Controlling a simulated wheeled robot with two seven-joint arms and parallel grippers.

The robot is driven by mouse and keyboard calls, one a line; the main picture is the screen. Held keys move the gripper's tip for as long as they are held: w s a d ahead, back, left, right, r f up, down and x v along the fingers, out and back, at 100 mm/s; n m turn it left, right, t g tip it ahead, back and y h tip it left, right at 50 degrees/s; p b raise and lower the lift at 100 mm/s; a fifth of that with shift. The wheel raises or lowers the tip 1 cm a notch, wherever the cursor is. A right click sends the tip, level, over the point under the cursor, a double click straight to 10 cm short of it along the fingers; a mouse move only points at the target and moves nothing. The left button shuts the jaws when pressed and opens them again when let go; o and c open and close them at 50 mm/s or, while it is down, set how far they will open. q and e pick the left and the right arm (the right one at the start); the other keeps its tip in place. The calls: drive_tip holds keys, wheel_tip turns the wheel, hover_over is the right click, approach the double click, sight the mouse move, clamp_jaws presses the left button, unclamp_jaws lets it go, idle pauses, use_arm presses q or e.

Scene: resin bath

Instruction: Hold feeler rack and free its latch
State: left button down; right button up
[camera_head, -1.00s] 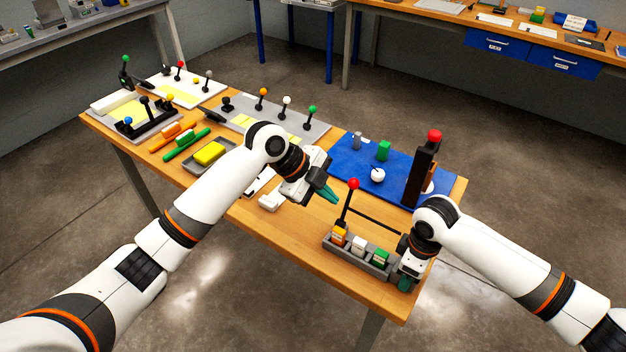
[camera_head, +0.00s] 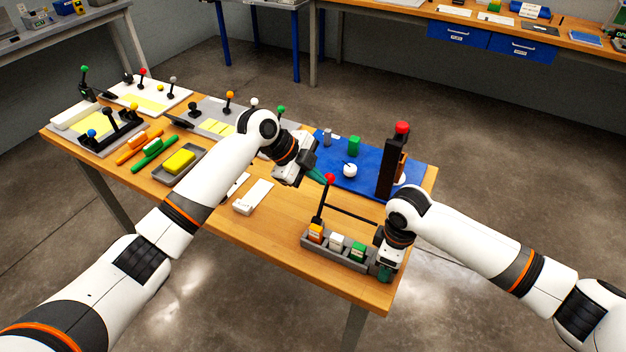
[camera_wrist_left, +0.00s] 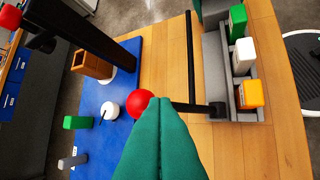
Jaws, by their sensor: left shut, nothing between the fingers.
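The feeler rack is a grey tray (camera_head: 308,247) near the table's front right corner, holding orange, white and green blocks. A black latch lever with a red ball knob (camera_head: 330,179) rises at its left end; the knob also shows in the left wrist view (camera_wrist_left: 139,102). My left gripper (camera_head: 321,177) is shut and empty, its teal fingertips (camera_wrist_left: 160,102) right at the knob and partly covering it. I cannot tell whether they touch. My right gripper (camera_head: 385,272) is at the rack's right end, pointing down; its jaws are mostly hidden.
A black bar (camera_head: 351,215) runs behind the rack. A dark post with a red ball (camera_head: 401,128) stands on the blue mat (camera_head: 335,182) behind. A white block (camera_head: 253,197) lies left of the rack. Lever panels and a yellow block (camera_head: 179,161) fill the left table.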

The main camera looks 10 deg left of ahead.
idle(0.5)
use_arm(q)
drive_tip(key=s+f+v, duration=0.1)
drive_tip(key=s+v, duration=0.1)
drive_tip(key=v, duration=1.1)
drive_tip(key=shift+s+a, duration=0.2)
drive_tip(key=shift+s, duration=0.15)
use_arm(e)
drive_tip(key=o, duration=1.2)
drive_tip(key=shift+o, duration=0.2)
